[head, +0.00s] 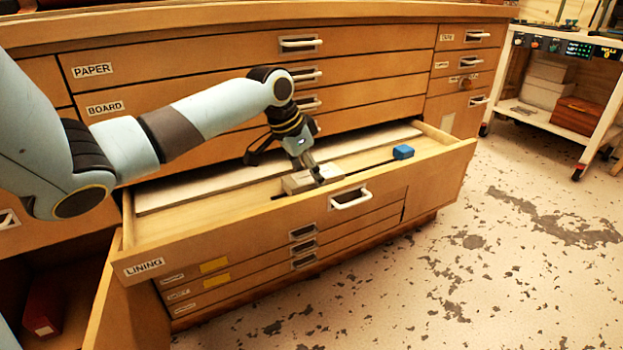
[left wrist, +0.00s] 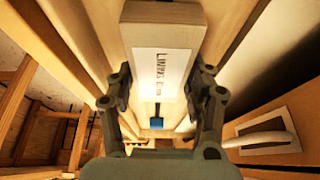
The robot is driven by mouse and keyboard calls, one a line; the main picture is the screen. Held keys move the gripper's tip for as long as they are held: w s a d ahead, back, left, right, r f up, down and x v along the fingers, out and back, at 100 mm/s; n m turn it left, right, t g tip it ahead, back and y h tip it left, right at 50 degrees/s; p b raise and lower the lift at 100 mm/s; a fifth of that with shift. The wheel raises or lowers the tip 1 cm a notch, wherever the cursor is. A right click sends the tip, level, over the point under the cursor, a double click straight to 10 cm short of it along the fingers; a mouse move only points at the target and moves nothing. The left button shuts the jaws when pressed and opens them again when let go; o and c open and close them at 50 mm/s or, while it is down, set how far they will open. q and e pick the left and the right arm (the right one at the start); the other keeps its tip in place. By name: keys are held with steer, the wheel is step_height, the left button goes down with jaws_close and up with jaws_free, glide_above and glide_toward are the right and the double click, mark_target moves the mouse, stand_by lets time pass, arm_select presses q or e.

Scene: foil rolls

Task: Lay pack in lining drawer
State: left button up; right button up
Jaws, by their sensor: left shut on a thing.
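The lining drawer (head: 285,228) is pulled open, its front labelled LINING. My left gripper (head: 316,172) reaches down into it and is shut on a pale, box-shaped pack (head: 298,183). The gripper hides part of the pack in the head view. In the left wrist view the pack (left wrist: 162,22) lies between the two fingers (left wrist: 160,88), with a white label reading LININGS. The pack is inside the drawer's outline, near its front wall; I cannot tell whether it touches the floor. My right gripper is not seen.
A small blue block (head: 403,152) lies in the drawer to the right. A long pale strip (head: 220,184) runs along the drawer's back. An open compartment with a red box (head: 43,307) is at lower left. A white cart (head: 555,118) stands at right.

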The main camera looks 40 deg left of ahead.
mark_target(304, 177)
arm_select(q)
steer(key=shift+f, duration=0.15)
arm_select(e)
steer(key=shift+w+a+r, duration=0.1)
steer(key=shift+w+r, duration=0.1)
arm_select(q)
steer(key=shift+f, duration=0.1)
steer(key=o, duration=1.2)
steer(key=shift+r, duration=0.35)
steer(key=p+v, duration=0.2)
steer(key=v, duration=0.2)
steer(key=shift+s+r+p, duration=0.1)
steer(key=shift+r+p, duration=0.15)
steer(key=shift+p, duration=0.05)
steer(key=p+v, duration=0.3)
steer(key=v, duration=0.4)
steer(key=shift+s, duration=0.2)
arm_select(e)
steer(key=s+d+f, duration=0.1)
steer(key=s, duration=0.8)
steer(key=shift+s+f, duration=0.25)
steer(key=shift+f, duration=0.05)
